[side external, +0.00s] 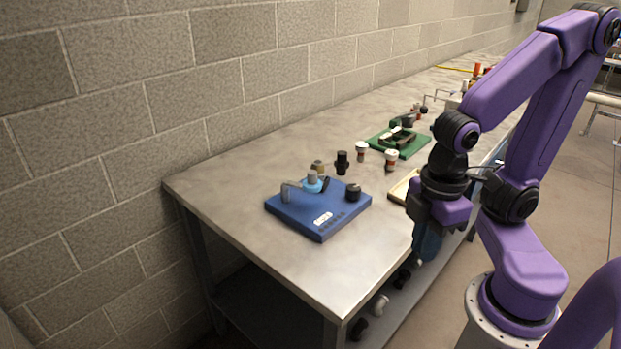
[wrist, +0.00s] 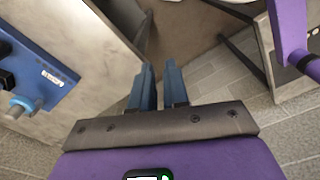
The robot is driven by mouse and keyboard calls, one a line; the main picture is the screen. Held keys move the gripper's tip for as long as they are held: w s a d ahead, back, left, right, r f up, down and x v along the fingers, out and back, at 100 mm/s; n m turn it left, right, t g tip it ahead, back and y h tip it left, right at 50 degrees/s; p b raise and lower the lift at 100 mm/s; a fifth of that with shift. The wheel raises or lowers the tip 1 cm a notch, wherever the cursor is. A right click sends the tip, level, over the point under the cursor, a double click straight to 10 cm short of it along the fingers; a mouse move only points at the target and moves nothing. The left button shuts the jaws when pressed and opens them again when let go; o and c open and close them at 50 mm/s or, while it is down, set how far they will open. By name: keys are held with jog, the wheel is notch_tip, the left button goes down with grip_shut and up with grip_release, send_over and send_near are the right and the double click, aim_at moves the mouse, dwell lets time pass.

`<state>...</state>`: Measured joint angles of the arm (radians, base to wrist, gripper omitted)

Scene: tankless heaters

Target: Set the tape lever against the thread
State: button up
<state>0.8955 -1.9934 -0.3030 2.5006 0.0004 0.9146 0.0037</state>
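A blue board (side external: 300,217) lies near the table's front left corner, with a white label on it. On it stand a grey upright cylinder on a light-blue ring (side external: 313,184), a bent grey bar (side external: 287,191), a dark lever-like part (side external: 325,184) and a black knob (side external: 353,192). I cannot tell for certain which part is the tape lever or the thread. In the wrist view the blue board (wrist: 52,72) shows partly at the left edge. My gripper (wrist: 159,68) is empty, its blue fingers narrowly apart, beyond the table's front edge and right of the board.
A green board (side external: 380,142) with fittings lies farther back. Loose fittings, including a black one (side external: 342,162) and a white-and-brown one (side external: 391,160), stand between the boards. A pale tray (side external: 403,188) is by the front edge.

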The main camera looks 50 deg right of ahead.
jog(key=shift+w+a, duration=0.15)
jog(key=shift+w, duration=0.15)
grip_shut()
jog(key=w+a+r+m+t+h, duration=0.1)
jog(key=w+m, duration=0.7)
jog(key=w, duration=0.8)
jog(key=w+a+r+m+t+h, duration=0.1)
jog(key=w+m+h, duration=0.5)
jog(key=w, duration=1)
notch_tip(320, 180, up, 2)
jog(key=a+m, duration=0.1)
jog(key=m, duration=0.2)
jog(key=shift+a+r+t, duration=0.15)
jog(key=shift+t, duration=0.25)
send_near(306, 183)
jog(key=shift+x, duration=2.35)
